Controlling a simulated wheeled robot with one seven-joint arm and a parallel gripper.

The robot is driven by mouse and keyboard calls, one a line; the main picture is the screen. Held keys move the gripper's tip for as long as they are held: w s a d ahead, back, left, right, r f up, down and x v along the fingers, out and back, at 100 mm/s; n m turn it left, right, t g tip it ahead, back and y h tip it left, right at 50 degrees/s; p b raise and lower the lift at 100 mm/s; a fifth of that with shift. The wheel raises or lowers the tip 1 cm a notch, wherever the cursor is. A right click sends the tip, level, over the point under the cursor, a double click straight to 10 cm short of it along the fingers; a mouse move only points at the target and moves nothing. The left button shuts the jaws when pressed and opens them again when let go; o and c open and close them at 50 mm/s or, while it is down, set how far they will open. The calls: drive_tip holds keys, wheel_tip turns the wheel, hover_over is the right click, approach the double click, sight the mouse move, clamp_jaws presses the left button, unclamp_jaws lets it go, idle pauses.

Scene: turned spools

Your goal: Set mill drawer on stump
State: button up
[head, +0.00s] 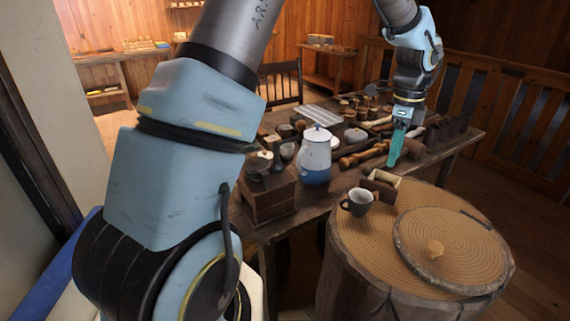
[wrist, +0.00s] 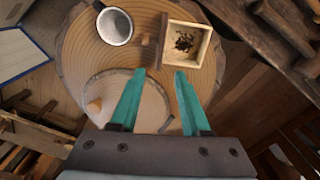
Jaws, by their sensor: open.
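The mill drawer (head: 379,187) is a small open wooden box with a dark front. It rests on the stump (head: 345,245) near its back edge, beside a grey mug. In the wrist view the drawer (wrist: 206,50) shows dark grounds on its floor and a knob on its left side. My gripper (head: 392,163) has teal fingers and is above the drawer in the head view. In the wrist view my gripper (wrist: 160,73) is open and empty, its fingertips appearing just below the drawer's near edge, apart from it. The mill (head: 268,196) stands on the table.
The grey mug (head: 358,202) is left of the drawer. A round wood slab (head: 465,250) with a small wooden piece (head: 434,248) covers the stump's front right. A white and blue pot (head: 315,160) and many tools crowd the table behind.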

drive_tip(key=s+a+n, duration=0.3)
drive_tip(key=a+n, duration=0.9)
drive_tip(key=a, duration=0.6)
drive_tip(key=s+a+n+t, duration=0.1)
drive_tip(key=s+a+n, duration=0.2)
drive_tip(key=a+n, duration=0.9)
drive_tip(key=a, duration=0.5)
drive_tip(key=shift+s+a+t, duration=0.25)
drive_tip(key=shift+a+t, duration=0.05)
drive_tip(key=shift+a, duration=0.1)
drive_tip(key=shift+f, duration=0.1)
